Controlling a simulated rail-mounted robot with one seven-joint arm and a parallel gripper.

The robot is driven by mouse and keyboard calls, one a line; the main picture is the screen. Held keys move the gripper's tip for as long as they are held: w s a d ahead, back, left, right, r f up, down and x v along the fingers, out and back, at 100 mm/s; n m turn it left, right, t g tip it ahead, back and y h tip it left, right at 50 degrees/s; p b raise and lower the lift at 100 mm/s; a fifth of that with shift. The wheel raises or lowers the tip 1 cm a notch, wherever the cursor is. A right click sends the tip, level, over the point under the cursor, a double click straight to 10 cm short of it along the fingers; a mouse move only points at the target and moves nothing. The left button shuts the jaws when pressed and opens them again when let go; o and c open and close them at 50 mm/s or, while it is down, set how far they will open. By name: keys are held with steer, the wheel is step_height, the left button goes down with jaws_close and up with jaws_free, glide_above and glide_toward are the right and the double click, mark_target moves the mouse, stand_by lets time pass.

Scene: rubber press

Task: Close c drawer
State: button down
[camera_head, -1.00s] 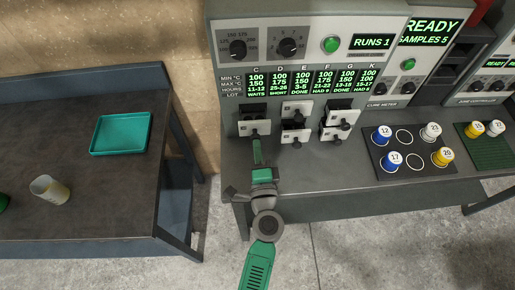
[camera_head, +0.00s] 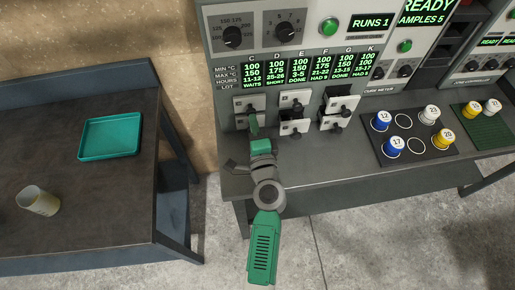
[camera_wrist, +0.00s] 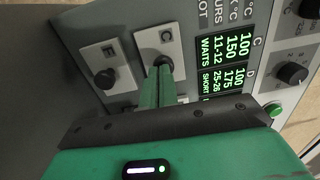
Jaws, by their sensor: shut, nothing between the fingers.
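The c drawer (camera_head: 244,103) has a pale front with a dark round knob, at the upper left of the drawer group on the grey machine. In the camera_wrist view its front (camera_wrist: 149,42) bears the letter C and looks about level with the panel around it. My gripper (camera_head: 253,119) is shut and empty, with its green fingers pointing at this drawer. In the camera_wrist view the fingertips (camera_wrist: 165,75) are at the knob and partly hide it; I cannot tell whether they touch.
Another drawer (camera_wrist: 92,65) with a knob is below c. More drawers (camera_head: 291,99) are to the right, some standing out. A dark rack (camera_head: 405,147) with blue, white and yellow sample pots lies on the right of the bench. A side table (camera_head: 95,190) holds a green tray (camera_head: 84,141) and a cup (camera_head: 38,201).

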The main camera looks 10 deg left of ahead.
steer(key=v, duration=1.4)
steer(key=shift+r, duration=0.1)
step_height(320, 180, up, 30)
steer(key=w+a+n+t, duration=0.1)
steer(key=w+n+t, duration=0.15)
steer(key=n, duration=0.95)
steer(key=s+d+r+n+t+h, duration=0.1)
steer(key=s+d+r+t+h, duration=0.1)
steer(key=s+r, duration=0.35)
steer(key=s+d+r+t+h, duration=0.1)
steer(key=s+r+t+h, duration=0.1)
steer(key=r, duration=0.6)
steer(key=s+d+r+n+t+h, duration=0.1)
steer(key=s+d+r+t+h, duration=0.15)
steer(key=r, duration=0.35)
step_height(320, 180, up, 26)
steer(key=a+g+p, duration=0.1)
steer(key=p, duration=2.5)
steer(key=shift+p, duration=0.3)
